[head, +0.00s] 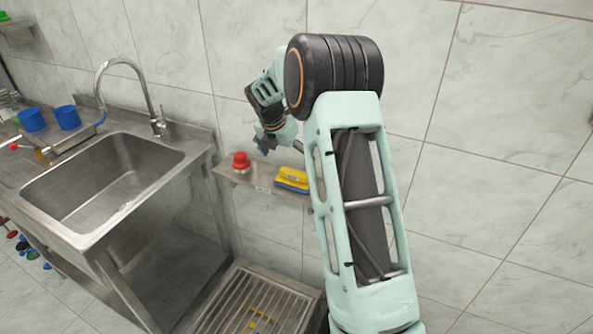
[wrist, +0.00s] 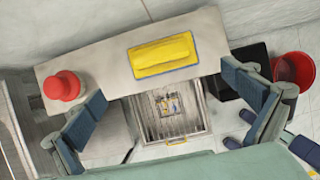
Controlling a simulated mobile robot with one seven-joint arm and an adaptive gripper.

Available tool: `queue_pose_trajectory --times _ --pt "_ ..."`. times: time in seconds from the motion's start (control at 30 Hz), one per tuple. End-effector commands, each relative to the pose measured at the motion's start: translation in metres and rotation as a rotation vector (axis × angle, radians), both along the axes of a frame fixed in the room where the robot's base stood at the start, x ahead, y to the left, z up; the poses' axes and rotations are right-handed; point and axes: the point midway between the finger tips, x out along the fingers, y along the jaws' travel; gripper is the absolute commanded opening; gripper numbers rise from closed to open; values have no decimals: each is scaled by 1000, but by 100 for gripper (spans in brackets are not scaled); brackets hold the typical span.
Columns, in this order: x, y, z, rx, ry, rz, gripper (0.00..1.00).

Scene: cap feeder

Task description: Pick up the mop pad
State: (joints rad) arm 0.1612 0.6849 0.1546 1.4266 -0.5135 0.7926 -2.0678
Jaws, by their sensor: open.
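The mop pad (head: 292,179) appears to be the yellow block with a blue underside on a small wall shelf (head: 262,172). In the wrist view the yellow pad (wrist: 163,56) lies flat near the shelf's front edge, its long side slightly tilted. My gripper (head: 262,144) is above the shelf, left of the pad in the head view. In the wrist view my gripper (wrist: 163,84) is open, its two fingers wide apart, with the pad beyond and between them. Nothing is held. The pad is not touched. My arm stands close to the pad's right side in the head view.
A red knob-like object (head: 240,160) sits on the shelf left of the pad. A steel sink (head: 100,180) with a tall faucet is at left. A slatted metal grate (head: 235,300) lies below the shelf. A red bucket (wrist: 293,68) stands lower right.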

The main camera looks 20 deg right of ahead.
Motion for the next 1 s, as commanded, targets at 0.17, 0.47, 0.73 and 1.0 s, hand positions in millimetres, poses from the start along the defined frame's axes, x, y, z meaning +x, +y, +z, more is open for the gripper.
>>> queue_pose_trajectory --times 0.17,0.47,0.73,1.0 --pt "3 -8 -22 -3 18 21 100" --pt "14 -19 -55 -5 13 20 100" --pt "22 -28 -77 -4 16 18 100" --pt "30 -35 -102 -3 13 18 100"
